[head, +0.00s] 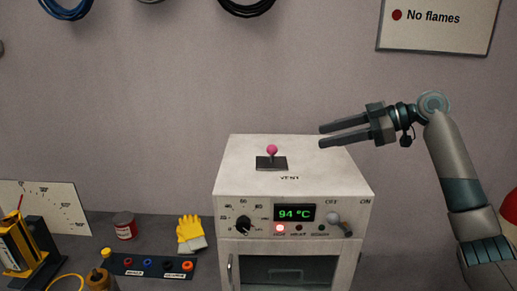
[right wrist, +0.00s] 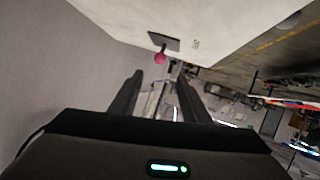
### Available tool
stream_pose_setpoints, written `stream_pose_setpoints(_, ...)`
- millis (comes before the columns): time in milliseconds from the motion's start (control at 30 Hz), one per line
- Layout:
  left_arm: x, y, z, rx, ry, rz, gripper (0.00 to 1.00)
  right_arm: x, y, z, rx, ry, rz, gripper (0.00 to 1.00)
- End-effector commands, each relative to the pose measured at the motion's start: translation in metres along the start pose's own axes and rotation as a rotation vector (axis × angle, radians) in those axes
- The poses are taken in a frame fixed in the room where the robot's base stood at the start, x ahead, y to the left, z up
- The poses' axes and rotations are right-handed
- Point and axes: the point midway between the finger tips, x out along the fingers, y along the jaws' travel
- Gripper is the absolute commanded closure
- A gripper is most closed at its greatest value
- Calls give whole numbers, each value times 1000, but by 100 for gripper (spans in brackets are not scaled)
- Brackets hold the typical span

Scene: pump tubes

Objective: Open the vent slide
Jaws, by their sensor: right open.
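The vent slide is a pink ball knob (head: 272,149) on a short stem, standing in a dark plate (head: 271,164) on top of a white oven-like box (head: 228,185). The word VENT is printed in front of the plate. My right gripper (head: 322,136) is open and empty, to the right of the knob and apart from it, with its fingers pointing left. In the right wrist view the knob (right wrist: 160,58) shows beyond the two open fingers (right wrist: 160,82). My left gripper is in neither view.
The box front has a black dial (head: 243,223), a display (head: 295,213) reading 94 °C, a lit red lamp (head: 280,228) and an OFF/ON lever (head: 335,219). A red can (head: 124,226) and yellow gloves (head: 190,232) lie on the bench at left. The box top around the knob is otherwise clear.

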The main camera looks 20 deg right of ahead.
Motion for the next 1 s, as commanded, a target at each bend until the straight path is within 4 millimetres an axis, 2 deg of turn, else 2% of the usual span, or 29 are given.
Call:
stream_pose_setpoints(167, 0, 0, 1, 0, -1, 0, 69, 0, 0, 0, 0, 0, 1, 57)
stream_pose_setpoints(400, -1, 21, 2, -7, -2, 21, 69, 1, 0, 0, 0, 0, 0, 57)
stream_pose_setpoints(567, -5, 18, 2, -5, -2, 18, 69, 8, 0, -1, 0, 0, -1, 57)
stream_pose_setpoints(767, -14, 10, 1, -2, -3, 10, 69, 30, 0, -2, 1, 0, -3, 57)
stream_pose_setpoints(1000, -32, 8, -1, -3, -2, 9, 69, 71, 0, -4, 2, 1, -3, 57)
